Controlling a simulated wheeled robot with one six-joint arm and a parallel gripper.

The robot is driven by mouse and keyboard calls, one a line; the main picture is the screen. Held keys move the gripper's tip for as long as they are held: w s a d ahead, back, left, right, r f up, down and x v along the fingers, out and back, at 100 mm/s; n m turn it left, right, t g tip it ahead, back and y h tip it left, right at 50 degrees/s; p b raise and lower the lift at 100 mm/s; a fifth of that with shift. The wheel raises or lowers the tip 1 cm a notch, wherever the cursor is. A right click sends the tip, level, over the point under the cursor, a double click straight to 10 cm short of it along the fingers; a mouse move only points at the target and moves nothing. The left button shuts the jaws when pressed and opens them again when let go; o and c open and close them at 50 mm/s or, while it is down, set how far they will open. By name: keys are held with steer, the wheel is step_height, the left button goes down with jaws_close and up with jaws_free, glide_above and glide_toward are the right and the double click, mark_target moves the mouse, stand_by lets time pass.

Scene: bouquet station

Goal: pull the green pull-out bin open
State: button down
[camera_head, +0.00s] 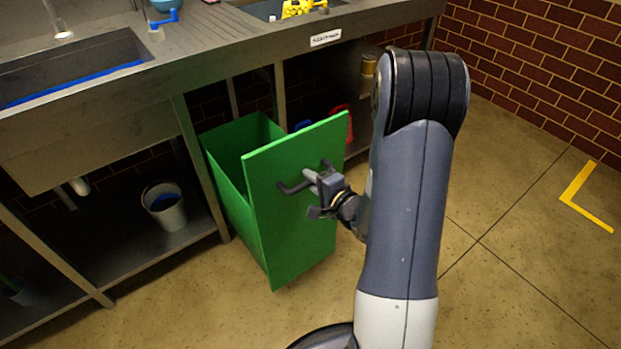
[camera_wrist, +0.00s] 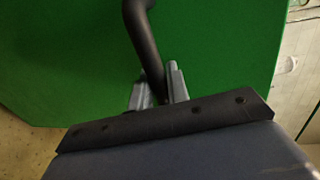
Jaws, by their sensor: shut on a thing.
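The green pull-out bin (camera_head: 228,182) stands well out from under the steel counter, and its open top shows an empty-looking inside. Its tall green front panel (camera_head: 295,235) faces my arm. A dark bar handle (camera_head: 291,188) is fixed across the upper part of the panel. My gripper (camera_head: 312,180) is shut on this handle. In the wrist view the dark handle (camera_wrist: 143,40) runs down between the two grey fingers of my gripper (camera_wrist: 158,88), with the green panel (camera_wrist: 220,45) behind it.
The counter (camera_head: 215,45) has a sink on the left and a yellow item (camera_head: 300,8) at the back. A grey bucket (camera_head: 166,207) stands on the lower shelf left of the bin. A red object (camera_head: 341,124) shows behind the panel. The tiled floor at right is clear.

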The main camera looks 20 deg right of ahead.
steer(key=c, duration=1.4)
jaws_free()
steer(key=p+v, duration=0.2)
steer(key=v, duration=0.9)
steer(key=shift+w+f, duration=0.1)
steer(key=shift+w, duration=0.05)
steer(key=b+x, duration=0.2)
steer(key=x, duration=0.8)
steer(key=shift+w+a, duration=0.15)
steer(key=shift+w, duration=0.2)
